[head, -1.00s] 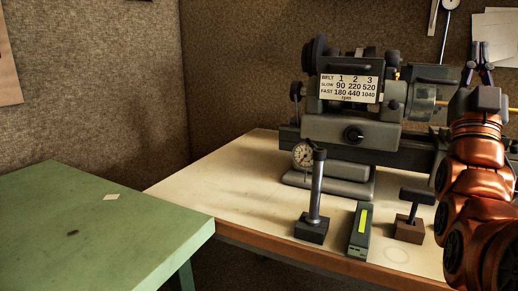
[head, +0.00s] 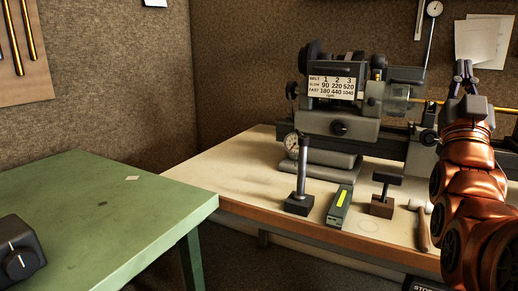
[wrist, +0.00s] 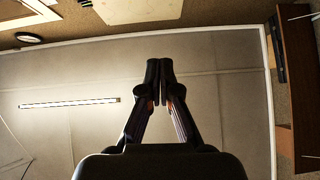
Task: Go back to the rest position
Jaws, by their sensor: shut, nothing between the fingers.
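My gripper (head: 463,72) is at the right of the head view, raised on my copper-coloured arm with its fingers pointing up. It appears in front of the right part of the grey lathe (head: 340,125). In the wrist view my gripper (wrist: 159,72) has its two dark fingers together with nothing held between them. Beyond the fingers the wrist view shows the ceiling (wrist: 80,70) and a lit strip lamp (wrist: 70,103).
The cream bench (head: 240,165) carries a dial gauge stand (head: 300,190), a green-grey box with a yellow strip (head: 341,203), a small block with a dark T-shaped top (head: 383,200) and a hammer (head: 424,225). A green table (head: 90,210) with a dark knobbed box (head: 18,255) stands left. Floor shows between them.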

